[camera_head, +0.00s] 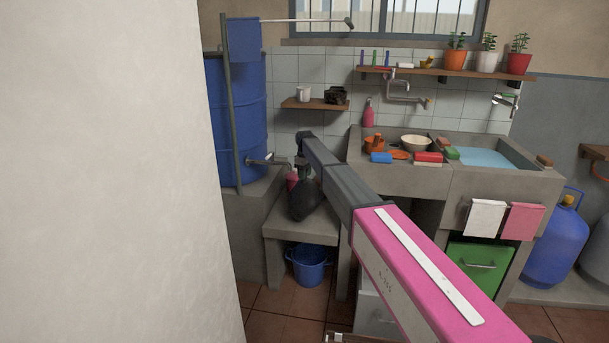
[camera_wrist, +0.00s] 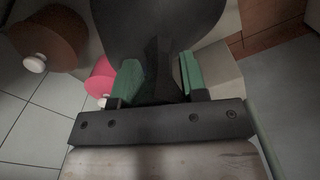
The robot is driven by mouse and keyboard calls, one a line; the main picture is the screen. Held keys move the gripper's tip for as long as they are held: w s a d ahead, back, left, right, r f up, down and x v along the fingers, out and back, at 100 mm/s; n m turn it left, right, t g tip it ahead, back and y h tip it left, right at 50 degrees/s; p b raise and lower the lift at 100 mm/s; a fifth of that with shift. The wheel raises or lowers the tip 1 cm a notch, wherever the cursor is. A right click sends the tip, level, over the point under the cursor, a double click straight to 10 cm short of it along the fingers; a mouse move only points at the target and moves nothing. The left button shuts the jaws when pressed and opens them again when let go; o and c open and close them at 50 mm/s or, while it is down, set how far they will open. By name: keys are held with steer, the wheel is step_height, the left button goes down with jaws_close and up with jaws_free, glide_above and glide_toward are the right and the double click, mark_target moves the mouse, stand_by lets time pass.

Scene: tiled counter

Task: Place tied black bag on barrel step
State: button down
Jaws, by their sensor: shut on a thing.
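The tied black bag (camera_head: 304,201) hangs below the end of my arm in the head view, its knot upward. In the wrist view my gripper (camera_wrist: 158,82) is shut on the bag's narrow tied neck, between two green finger pads. The round black body of the bag (camera_wrist: 155,25) fills the top middle there. The concrete step under the blue barrel (camera_head: 243,212) is left of the bag. The bag overlaps a lower concrete bench (camera_head: 278,224); I cannot tell whether it touches it. My arm hides part of the bench.
The blue barrel (camera_head: 238,110) has a tap (camera_head: 264,160) low at its right. A pink bottle (camera_head: 292,180) stands close behind the bag and also shows in the wrist view (camera_wrist: 99,80). A blue bucket (camera_head: 309,263) is under the bench. The sink counter (camera_head: 395,178) lies right.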

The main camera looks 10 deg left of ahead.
steer(key=c, duration=0.7)
jaws_free()
steer(key=shift+f, duration=0.1)
steer(key=shift+o, duration=0.2)
step_height(320, 180, up, 12)
steer(key=shift+r, duration=0.1)
